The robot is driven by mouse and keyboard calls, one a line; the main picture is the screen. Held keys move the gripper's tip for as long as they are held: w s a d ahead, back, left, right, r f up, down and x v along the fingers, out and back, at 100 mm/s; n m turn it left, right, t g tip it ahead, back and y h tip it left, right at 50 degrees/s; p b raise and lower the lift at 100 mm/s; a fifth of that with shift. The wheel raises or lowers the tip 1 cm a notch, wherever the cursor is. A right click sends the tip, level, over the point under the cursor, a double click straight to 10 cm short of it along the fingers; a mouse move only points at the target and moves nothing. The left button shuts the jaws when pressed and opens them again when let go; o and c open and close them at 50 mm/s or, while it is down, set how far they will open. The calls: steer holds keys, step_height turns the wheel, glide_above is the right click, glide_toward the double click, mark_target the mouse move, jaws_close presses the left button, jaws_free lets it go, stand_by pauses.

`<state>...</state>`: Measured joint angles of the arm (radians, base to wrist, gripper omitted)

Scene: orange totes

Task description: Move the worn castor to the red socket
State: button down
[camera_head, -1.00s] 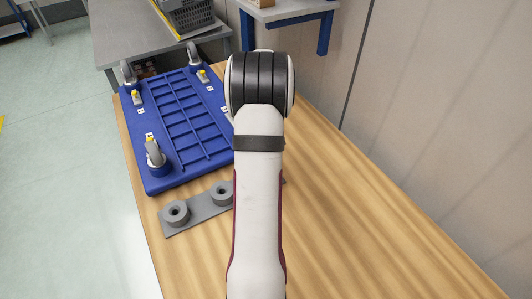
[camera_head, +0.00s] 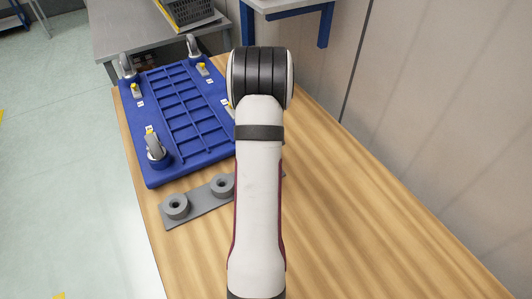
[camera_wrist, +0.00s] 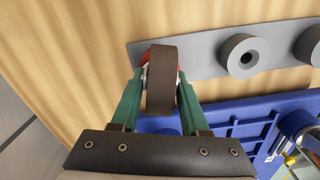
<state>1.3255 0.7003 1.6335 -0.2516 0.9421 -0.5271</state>
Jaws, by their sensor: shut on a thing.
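My gripper (camera_wrist: 160,78) is shut on a castor with a dark, brownish wheel (camera_wrist: 161,92) in the wrist view; green fingers press on both sides. A bit of red (camera_wrist: 144,58) shows just behind the wheel, at one end of the grey strip (camera_wrist: 202,62). It looks like the red socket, mostly hidden by the wheel. I cannot tell whether the castor touches it. In the head view my arm hides my gripper, the held castor and that end of the grey strip (camera_head: 200,203).
The grey strip also carries grey round sockets (camera_head: 176,206) (camera_wrist: 241,55). A blue dolly base (camera_head: 190,165) lies upturned beside it with other castors (camera_head: 157,151) standing at its corners. The wooden table (camera_head: 370,230) is clear on the right. A grey bench (camera_head: 120,38) with a basket stands behind.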

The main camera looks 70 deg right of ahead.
steer(key=shift+f, duration=0.2)
steer(key=shift+c, duration=1.6)
jaws_free()
step_height(320, 180, up, 16)
steer(key=shift+w+f, duration=0.1)
